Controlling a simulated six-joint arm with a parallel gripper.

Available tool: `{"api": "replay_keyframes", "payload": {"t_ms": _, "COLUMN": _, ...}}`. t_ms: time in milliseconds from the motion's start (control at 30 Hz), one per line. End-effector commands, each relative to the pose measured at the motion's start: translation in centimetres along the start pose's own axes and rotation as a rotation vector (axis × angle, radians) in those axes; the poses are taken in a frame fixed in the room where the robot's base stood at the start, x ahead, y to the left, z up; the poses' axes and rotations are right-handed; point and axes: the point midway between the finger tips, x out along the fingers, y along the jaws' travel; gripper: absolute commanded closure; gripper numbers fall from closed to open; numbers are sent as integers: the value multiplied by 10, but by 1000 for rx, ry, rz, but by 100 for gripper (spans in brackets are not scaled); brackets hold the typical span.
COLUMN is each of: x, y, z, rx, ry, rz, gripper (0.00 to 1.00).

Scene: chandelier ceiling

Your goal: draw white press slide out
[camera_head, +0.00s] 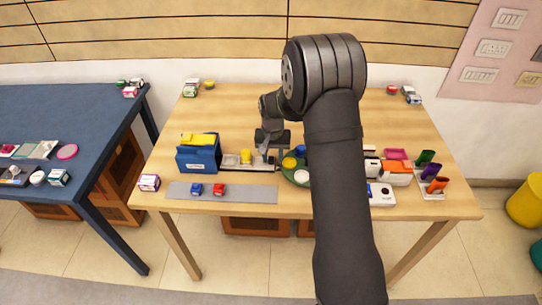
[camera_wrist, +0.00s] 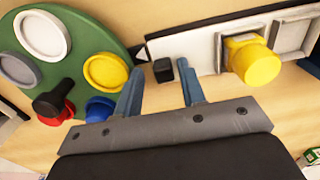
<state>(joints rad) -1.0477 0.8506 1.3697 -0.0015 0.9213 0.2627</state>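A long white slide (camera_wrist: 206,52) with square recesses runs across the wrist view; a yellow round piece (camera_wrist: 250,60) sits in one recess. A small black knob (camera_wrist: 163,70) stands near the slide's end. My gripper (camera_wrist: 160,68) is open, its two blue-grey fingers on either side of the knob with gaps showing; I cannot tell its height over the knob. In the head view the slide (camera_head: 262,167) extends right from a blue box (camera_head: 198,158) with a yellow top, and my gripper (camera_head: 268,153) is above its right part.
A green round tray (camera_wrist: 100,40) with coloured discs and a black-handled piece (camera_wrist: 55,101) lies close beside the slide's end. A grey strip (camera_head: 250,193) with two toy cars is in front. The table's back middle is clear.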

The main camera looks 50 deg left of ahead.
Motion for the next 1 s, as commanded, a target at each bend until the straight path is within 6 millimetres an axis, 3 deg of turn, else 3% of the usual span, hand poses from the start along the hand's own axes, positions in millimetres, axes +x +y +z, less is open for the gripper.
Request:
{"api": "replay_keyframes", "payload": {"t_ms": 333, "x": 0, "y": 0, "z": 0, "rx": 1, "ry": -1, "rz": 1, "gripper": 60}}
{"api": "replay_keyframes", "payload": {"t_ms": 467, "x": -9, "y": 0, "z": 0, "rx": 1, "ry": 2, "rz": 0, "gripper": 60}}
{"api": "replay_keyframes", "payload": {"t_ms": 667, "x": -47, "y": 0, "z": -1, "rx": 1, "ry": 5, "rz": -2, "gripper": 60}}
{"api": "replay_keyframes", "payload": {"t_ms": 1000, "x": -130, "y": 0, "z": -1, "rx": 1, "ry": 5, "rz": -2, "gripper": 60}}
